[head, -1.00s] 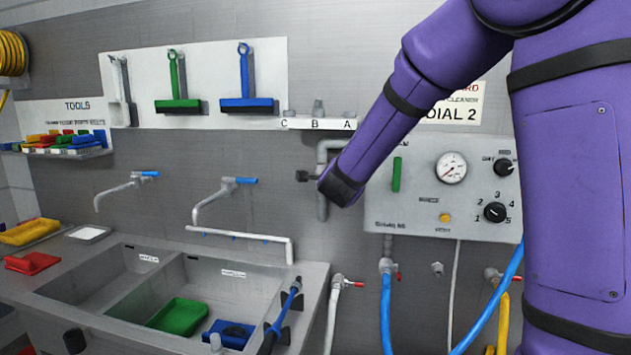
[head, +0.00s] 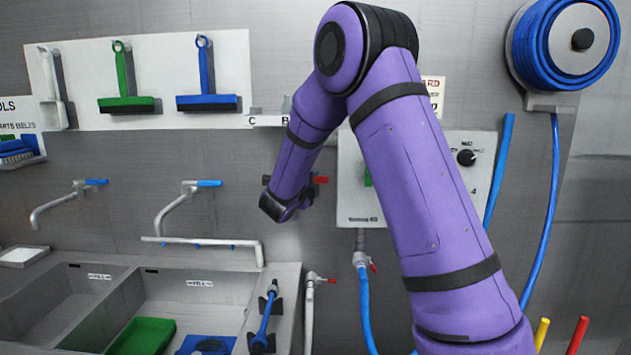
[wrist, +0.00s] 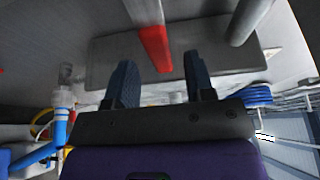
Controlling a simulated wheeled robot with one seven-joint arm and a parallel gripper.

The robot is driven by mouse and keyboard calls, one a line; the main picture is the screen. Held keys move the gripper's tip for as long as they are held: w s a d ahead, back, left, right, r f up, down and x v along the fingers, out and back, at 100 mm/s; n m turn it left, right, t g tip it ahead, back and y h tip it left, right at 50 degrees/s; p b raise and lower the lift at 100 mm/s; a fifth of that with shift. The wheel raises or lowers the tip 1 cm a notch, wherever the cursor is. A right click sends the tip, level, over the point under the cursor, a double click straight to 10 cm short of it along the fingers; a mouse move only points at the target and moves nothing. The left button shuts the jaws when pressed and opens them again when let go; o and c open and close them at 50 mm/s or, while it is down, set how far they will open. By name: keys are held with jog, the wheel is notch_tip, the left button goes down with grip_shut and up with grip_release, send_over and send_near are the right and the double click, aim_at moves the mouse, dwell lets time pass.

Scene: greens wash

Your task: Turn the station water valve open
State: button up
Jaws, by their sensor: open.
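A red valve lever (head: 320,180) shows in the head view just right of my wrist, by the left edge of the grey control panel; my arm hides much of its valve body. In the wrist view, a red lever (wrist: 155,48) on a white stem lies ahead of my gripper (wrist: 160,78), in line with the gap between the two dark fingers. My gripper is open and empty. Its fingers appear apart from the lever, though the exact distance is hard to tell. In the head view my fingers are mostly hidden behind my wrist.
The grey control panel (head: 355,200) is partly behind my arm. A double sink (head: 190,285) with two blue-handled taps stands at lower left. A small red-handled tap (head: 313,280) and a blue hose (head: 366,300) are below. A blue hose reel (head: 530,55) hangs at upper right.

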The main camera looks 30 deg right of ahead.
aim_at(315, 180)
jog(key=shift+x, duration=1.8)
grip_shut()
